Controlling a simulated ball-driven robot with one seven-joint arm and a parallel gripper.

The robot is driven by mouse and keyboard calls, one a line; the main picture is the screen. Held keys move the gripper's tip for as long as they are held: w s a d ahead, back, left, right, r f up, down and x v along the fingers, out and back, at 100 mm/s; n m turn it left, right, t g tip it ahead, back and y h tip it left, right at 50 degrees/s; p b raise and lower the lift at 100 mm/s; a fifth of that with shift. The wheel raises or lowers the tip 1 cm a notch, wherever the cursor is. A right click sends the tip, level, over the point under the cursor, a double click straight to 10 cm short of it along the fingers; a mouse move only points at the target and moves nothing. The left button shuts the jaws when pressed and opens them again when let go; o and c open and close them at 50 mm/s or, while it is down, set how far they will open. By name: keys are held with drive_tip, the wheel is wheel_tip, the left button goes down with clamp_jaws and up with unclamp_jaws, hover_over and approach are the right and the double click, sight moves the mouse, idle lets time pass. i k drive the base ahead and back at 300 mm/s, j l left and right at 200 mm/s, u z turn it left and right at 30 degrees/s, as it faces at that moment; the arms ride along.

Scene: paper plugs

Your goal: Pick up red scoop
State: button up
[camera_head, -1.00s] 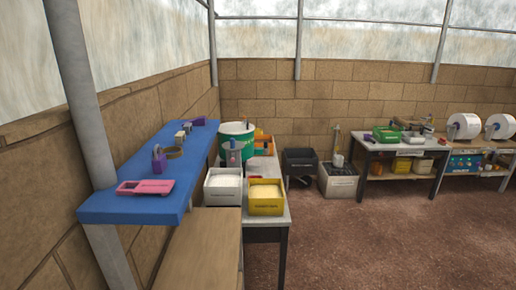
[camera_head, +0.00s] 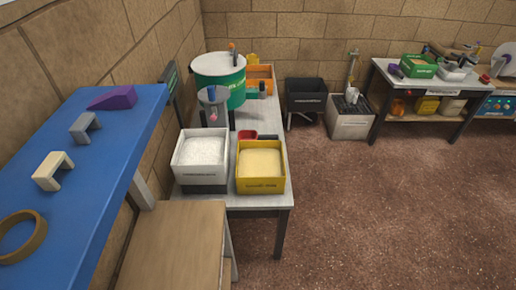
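A small red object (camera_head: 246,135), which looks like the red scoop, lies on the grey-white table (camera_head: 262,200). It sits just behind the yellow box (camera_head: 262,181) and to the right of the white box (camera_head: 183,178). Its lower part is hidden by the boxes, so its full shape cannot be made out. My gripper is not in view.
A green tub (camera_head: 231,88) and an orange bin (camera_head: 262,73) stand farther back. A blue shelf (camera_head: 85,200) with several small parts fills the left, above a wooden surface (camera_head: 175,250). A black crate (camera_head: 305,97) stands beyond. Brown floor at right is open.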

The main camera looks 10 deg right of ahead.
sight(243, 134)
drive_tip(key=i+l+z, duration=0.1)
drive_tip(key=i+l, duration=0.25)
drive_tip(key=i+l+z, duration=0.1)
drive_tip(key=i+z, duration=0.15)
drive_tip(key=i, duration=0.15)
drive_tip(key=i+l+z, duration=0.1)
drive_tip(key=i+z, duration=0.15)
drive_tip(key=i, duration=1.85)
drive_tip(key=i+u, duration=0.4)
